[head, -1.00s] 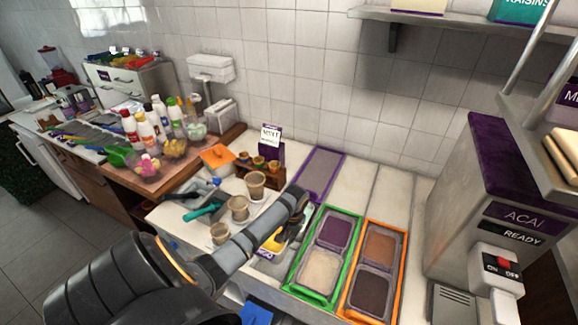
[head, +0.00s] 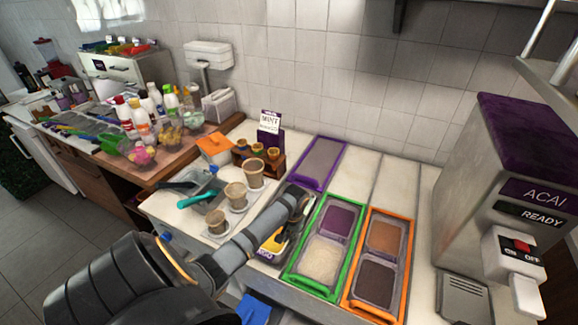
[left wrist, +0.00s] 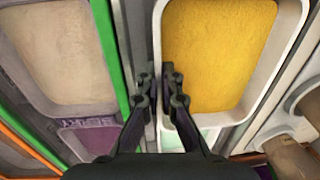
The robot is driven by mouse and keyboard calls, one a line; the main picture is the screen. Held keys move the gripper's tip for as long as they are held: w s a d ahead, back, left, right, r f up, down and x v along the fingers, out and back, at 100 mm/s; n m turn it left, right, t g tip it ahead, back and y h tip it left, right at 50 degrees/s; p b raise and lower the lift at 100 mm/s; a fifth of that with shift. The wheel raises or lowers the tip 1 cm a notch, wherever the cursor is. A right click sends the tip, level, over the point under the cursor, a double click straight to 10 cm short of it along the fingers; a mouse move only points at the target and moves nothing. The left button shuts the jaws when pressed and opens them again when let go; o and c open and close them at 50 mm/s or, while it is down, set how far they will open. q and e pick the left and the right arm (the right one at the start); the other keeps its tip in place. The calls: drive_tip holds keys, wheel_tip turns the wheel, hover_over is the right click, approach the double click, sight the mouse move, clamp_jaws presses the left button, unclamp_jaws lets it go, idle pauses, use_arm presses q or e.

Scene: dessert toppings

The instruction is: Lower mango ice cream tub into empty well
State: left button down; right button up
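The mango tub (head: 266,255) shows at the counter's front, left of the green frame, with yellow contents and a partly visible label. In the left wrist view the tub (left wrist: 215,55) fills the upper right. My left gripper (head: 292,232) is over the tub's right side in the head view. In the left wrist view its fingers (left wrist: 158,82) are close together on the tub's side wall, with the pale rim between them. A pale green section (left wrist: 208,136) lies beyond the yellow one. My arm hides much of this well, so the tub's height is unclear. My right gripper is not in view.
The green frame (head: 290,275) holds beige and purple tubs; the orange frame (head: 409,245) holds brown and dark ones. A purple-edged grey panel (head: 320,163) lies behind. Paper cups (head: 235,195) stand close on the left. The acai machine (head: 470,180) stands right.

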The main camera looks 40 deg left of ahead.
use_arm(q)
drive_tip(key=shift+f+b, duration=0.95)
drive_tip(key=shift+f, duration=1)
drive_tip(key=c, duration=1.4)
unclamp_jaws()
drive_tip(key=shift+c, duration=0.2)
drive_tip(key=shift+s+f, duration=0.1)
drive_tip(key=shift+d+f, duration=0.1)
drive_tip(key=shift+f, duration=0.05)
wheel_tip(320, 180, up, 12)
drive_tip(key=shift+w+d+r, duration=0.2)
drive_tip(key=shift+w+d, duration=0.05)
drive_tip(key=shift+d, duration=0.05)
